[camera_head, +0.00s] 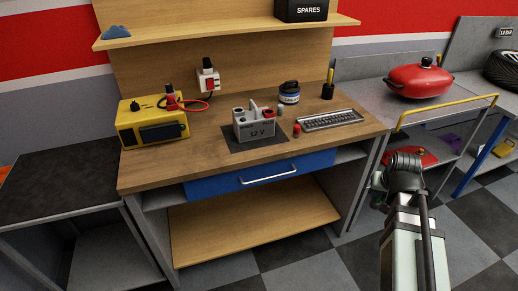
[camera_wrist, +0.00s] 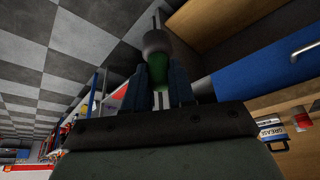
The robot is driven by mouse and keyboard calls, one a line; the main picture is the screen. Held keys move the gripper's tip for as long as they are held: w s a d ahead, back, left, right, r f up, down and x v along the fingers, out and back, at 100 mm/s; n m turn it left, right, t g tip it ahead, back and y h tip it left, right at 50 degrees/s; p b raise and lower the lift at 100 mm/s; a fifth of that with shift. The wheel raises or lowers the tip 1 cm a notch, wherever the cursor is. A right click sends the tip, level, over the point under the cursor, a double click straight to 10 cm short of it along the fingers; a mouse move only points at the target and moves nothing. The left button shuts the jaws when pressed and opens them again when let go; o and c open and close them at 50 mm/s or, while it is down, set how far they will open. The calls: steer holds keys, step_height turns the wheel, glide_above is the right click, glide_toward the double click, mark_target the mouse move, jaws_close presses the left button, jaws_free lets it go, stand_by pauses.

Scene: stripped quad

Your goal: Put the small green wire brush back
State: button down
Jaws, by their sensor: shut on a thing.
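In the wrist view my gripper (camera_wrist: 161,80) is shut on the small green wire brush (camera_wrist: 162,72). The fingers press on both sides of its green part. In the head view my arm reaches in at the lower right, in front of the workbench's right end. The fingers and the brush are mostly hidden there. The wooden workbench (camera_head: 210,138) carries a grey 12 V battery (camera_head: 256,128) on a dark mat (camera_head: 238,145).
A dark pot (camera_head: 327,92) with upright tools stands at the bench's back right, near a grease tin (camera_head: 289,93). A slotted tray (camera_head: 330,119) lies at the right. A yellow charger (camera_head: 152,121) stands left. A blue drawer (camera_head: 258,175) is below; a yellow-railed cart (camera_head: 440,108) is right.

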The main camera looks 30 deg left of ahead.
steer(key=s+a+r+n+g+y, duration=0.1)
steer(key=s+a+r+n, duration=0.3)
steer(key=a, duration=1.6)
steer(key=a+r+n+y, duration=0.15)
steer(key=a+r, duration=0.45)
steer(key=a, duration=1.3)
steer(key=s+a+r+n+g+y, duration=0.1)
steer(key=s+a+r+n, duration=0.3)
steer(key=a, duration=1.6)
steer(key=f, duration=0.2)
steer(key=w+f, duration=0.1)
steer(key=f, duration=0.5)
steer(key=shift+w+a+f, duration=0.1)
steer(key=shift+w+f, duration=0.1)
steer(key=shift+f, duration=0.15)
steer(key=c, duration=0.9)
jaws_free()
steer(key=shift+c, duration=0.2)
steer(key=v, duration=1.2)
steer(key=shift+r, duration=0.25)
steer(key=shift+a, duration=0.2)
